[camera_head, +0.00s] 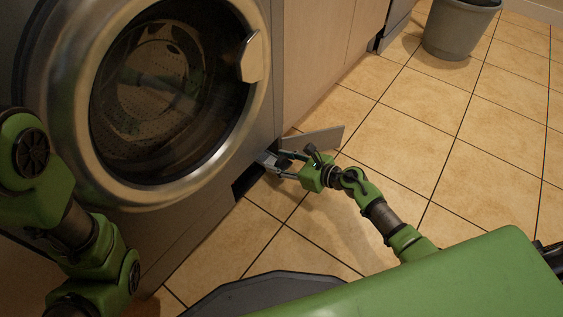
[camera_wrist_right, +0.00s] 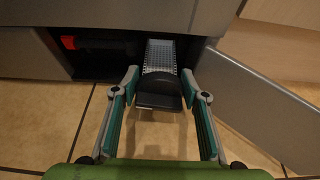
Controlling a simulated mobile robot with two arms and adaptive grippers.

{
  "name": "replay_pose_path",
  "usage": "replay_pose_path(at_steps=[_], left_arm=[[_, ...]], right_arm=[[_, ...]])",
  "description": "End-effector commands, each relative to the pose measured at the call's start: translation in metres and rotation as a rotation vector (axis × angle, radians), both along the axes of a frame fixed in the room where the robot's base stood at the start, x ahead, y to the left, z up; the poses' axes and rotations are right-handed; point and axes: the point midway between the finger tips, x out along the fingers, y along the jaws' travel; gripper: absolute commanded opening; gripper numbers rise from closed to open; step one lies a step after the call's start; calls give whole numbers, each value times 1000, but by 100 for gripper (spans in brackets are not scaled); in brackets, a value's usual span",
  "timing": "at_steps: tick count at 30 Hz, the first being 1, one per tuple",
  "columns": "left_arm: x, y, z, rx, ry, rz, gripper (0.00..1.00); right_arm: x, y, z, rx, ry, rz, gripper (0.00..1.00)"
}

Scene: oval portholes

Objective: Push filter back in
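The filter (camera_wrist_right: 160,57) has a grey mesh body and a wide black handle (camera_wrist_right: 159,92). In the right wrist view, it sticks partly out of a dark opening low in the washing machine's front; its inner end is hidden. My right gripper (camera_wrist_right: 160,72) is open, with one finger on each side of the filter and narrow gaps visible between. In the head view my right gripper (camera_head: 276,168) is low at the machine's front, beside the open flap. The left arm shows at the left edge of the head view, but its gripper is not visible.
The washing machine (camera_head: 225,190) has a closed round door (camera_head: 150,90). The grey flap (camera_head: 312,140) stands open to the right of the opening. A red part (camera_wrist_right: 69,42) sits inside at the left. A grey bin (camera_head: 457,30) stands far right on clear tiled floor.

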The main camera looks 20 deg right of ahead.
Motion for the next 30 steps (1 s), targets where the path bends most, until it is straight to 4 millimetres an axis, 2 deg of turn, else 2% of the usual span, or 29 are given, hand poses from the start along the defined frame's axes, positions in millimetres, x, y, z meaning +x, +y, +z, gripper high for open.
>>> replay_pose_path(at_steps=[14, 20, 30], left_arm=[[-1, 1, 0, -5, 2, -6, 28], [-1, 1, 0, -3, 0, -4, 28], [-1, 0, 0, -2, -1, -3, 28]], right_arm=[[-4, -4, 1, -2, 0, -1, 53], [-25, -19, 11, -4, 1, 1, 53], [-74, -58, 37, -2, 2, 1, 53]])
